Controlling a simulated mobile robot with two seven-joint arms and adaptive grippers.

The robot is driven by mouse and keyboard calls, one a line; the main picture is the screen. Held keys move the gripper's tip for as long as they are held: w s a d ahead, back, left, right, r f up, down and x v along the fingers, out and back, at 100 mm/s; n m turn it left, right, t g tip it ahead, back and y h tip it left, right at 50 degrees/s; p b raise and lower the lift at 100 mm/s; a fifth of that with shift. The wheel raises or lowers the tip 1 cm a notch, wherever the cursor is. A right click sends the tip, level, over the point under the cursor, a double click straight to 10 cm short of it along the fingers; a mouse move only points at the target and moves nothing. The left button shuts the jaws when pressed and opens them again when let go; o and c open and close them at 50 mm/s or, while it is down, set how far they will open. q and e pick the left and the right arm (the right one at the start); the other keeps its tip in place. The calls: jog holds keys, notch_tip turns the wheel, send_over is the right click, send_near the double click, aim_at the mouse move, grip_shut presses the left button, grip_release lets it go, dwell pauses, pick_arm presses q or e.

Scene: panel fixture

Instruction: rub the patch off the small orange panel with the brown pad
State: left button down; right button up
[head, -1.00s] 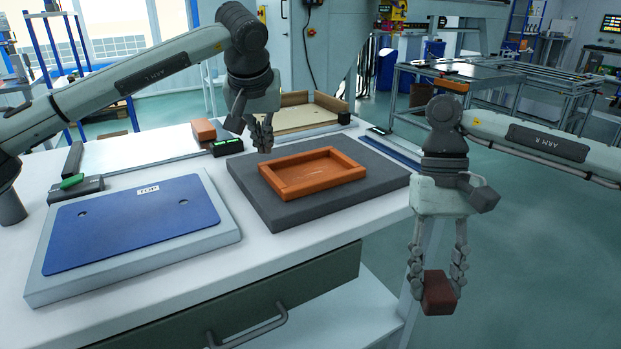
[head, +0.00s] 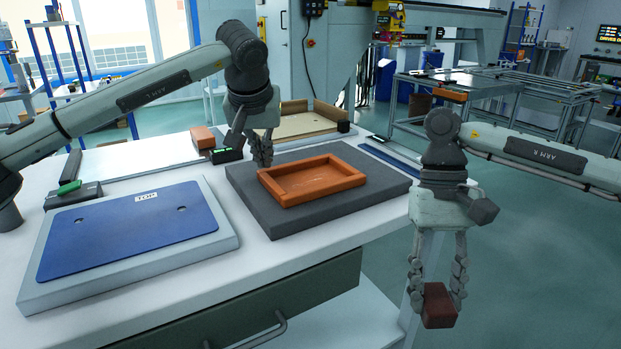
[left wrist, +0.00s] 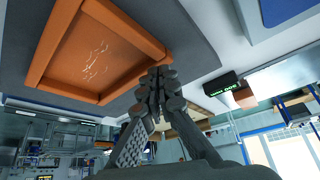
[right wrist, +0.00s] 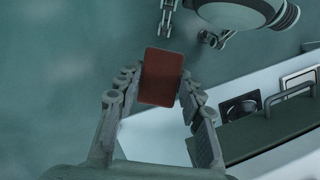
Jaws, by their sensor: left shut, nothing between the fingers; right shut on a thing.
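The small orange panel (head: 312,181) is a shallow framed tray lying on a dark grey slab. A pale, streaky patch (left wrist: 95,60) shows on its floor in the left wrist view. My left gripper (head: 264,163) is shut and empty at the panel's left far corner; it also shows in the left wrist view (left wrist: 158,82) beside the frame's edge. Whether it touches the frame I cannot tell. My right gripper (head: 437,300) is shut on the brown pad (head: 439,306), held in the air right of the table's front edge. The pad shows reddish-brown in the right wrist view (right wrist: 160,77).
The dark grey slab (head: 270,222) lies on the white table. A green-lit black device (head: 226,155), a brown block (head: 203,138) and a cardboard tray (head: 300,124) stand behind. A drawer handle (head: 255,335) projects at the front.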

pick_arm(q)
jog(key=shift+f+b, duration=0.35)
jog(key=shift+f, duration=0.25)
pick_arm(e)
jog(key=shift+f, duration=0.35)
pick_arm(q)
jog(key=shift+r, duration=0.2)
pick_arm(e)
jog(key=shift+r, duration=0.15)
